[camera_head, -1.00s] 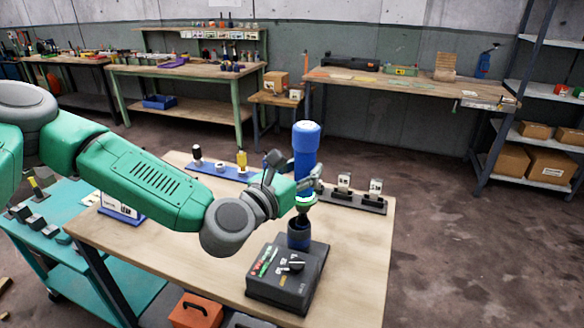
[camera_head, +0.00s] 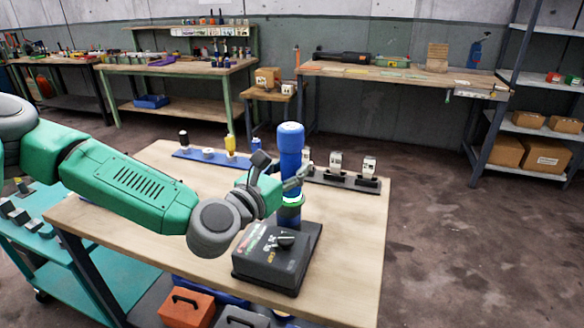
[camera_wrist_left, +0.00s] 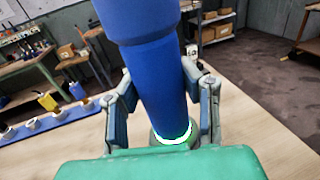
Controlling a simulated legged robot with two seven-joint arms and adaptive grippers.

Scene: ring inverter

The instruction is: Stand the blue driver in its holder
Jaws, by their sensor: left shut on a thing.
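The blue driver (camera_head: 291,150) stands roughly upright in my left gripper (camera_head: 284,186), which is shut around its lower body. In the left wrist view the driver (camera_wrist_left: 155,75) rises between both fingers, with a bright white-green ring near its lower end. The driver's lower end meets or enters this socket; the exact depth is hidden. My right gripper is not in view.
A blue rack (camera_head: 206,161) with several small pieces and a yellow bottle (camera_head: 230,143) lies at the table's back left. A dark rack (camera_head: 342,179) stands behind the driver to the right. The wooden table (camera_head: 345,245) is bare at the right.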

